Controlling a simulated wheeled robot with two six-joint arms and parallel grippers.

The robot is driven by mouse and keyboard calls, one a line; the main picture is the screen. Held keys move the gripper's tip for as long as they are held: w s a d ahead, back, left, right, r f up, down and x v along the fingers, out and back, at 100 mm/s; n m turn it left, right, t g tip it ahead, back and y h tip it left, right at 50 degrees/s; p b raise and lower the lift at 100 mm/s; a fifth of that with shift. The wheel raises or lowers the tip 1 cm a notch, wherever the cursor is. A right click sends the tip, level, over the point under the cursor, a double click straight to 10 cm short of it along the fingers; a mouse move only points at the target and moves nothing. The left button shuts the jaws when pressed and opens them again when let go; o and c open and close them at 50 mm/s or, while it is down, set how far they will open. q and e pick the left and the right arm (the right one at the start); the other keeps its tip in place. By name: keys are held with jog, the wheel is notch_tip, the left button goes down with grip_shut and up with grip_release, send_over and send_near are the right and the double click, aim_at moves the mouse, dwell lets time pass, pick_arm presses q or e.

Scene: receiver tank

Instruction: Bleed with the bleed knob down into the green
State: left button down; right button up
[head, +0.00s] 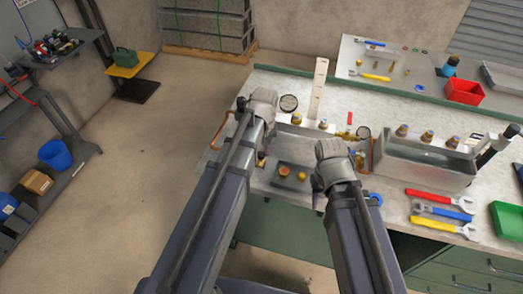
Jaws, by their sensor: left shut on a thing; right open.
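My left gripper (261,116) is over the left part of the bench, by the tank fittings. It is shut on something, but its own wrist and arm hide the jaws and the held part. My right gripper (335,170) is open over the bench, right of a dark plate (295,178) with an orange-red piece (284,171) and a brass piece (301,176). Needles and any green band are too small to read. I cannot make out the bleed knob.
A grey metal bin (425,165) stands right of my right gripper, with brass fittings behind it. Red, blue and yellow wrenches (440,209) lie at the front right. A pale upright strip (318,88) rises behind the grippers. A red bin (464,92) is at the back.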

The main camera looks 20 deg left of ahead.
aim_at(263, 154)
dwell(0.3)
pick_arm(q)
jog(key=c, duration=0.5)
grip_release()
jog(key=shift+c, duration=0.2)
jog(key=shift+r, duration=0.15)
notch_tip(263, 154, up, 8)
jog(key=p, duration=0.8)
jog(key=shift+d+f, duration=0.15)
jog(key=shift+f, duration=0.05)
jog(key=shift+w, duration=0.1)
